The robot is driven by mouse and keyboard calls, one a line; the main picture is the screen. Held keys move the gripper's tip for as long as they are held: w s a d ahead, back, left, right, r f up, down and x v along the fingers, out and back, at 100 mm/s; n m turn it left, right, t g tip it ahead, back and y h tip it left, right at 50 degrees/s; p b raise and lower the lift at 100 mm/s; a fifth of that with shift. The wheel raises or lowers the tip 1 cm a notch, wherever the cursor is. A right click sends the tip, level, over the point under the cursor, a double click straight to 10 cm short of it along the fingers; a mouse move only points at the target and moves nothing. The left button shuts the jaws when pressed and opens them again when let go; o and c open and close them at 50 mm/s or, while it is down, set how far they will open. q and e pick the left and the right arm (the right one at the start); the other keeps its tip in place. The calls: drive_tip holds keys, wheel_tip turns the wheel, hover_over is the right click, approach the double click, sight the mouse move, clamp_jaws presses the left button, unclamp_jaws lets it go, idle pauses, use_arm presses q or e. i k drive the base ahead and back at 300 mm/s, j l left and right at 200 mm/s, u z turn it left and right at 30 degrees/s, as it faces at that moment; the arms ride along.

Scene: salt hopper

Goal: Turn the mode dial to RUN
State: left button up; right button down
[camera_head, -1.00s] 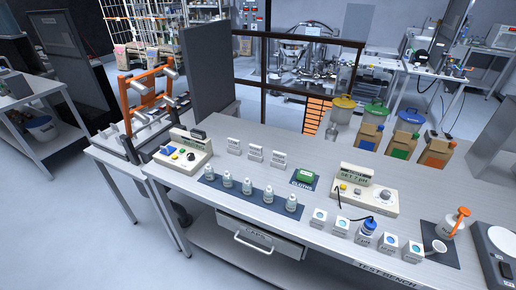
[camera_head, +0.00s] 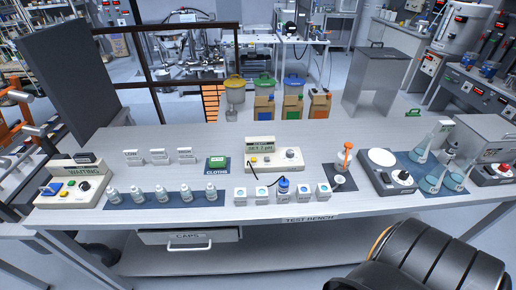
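I cannot read a RUN mark on any dial here, so I cannot tell which is the mode dial. A third knob (camera_head: 403,177) is on the white-topped plate unit (camera_head: 382,157) at the right. A black arm link of mine fills the lower right corner. Neither gripper shows in this view.
The steel test bench (camera_head: 330,208) carries several small bottles on a dark mat (camera_head: 175,200), cubes and flasks (camera_head: 435,178). A dark upright panel (camera_head: 72,75) rises at the left. Bare bench top shows behind the meter.

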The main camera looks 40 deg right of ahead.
sight(289, 153)
drive_tip(key=z, duration=1.25)
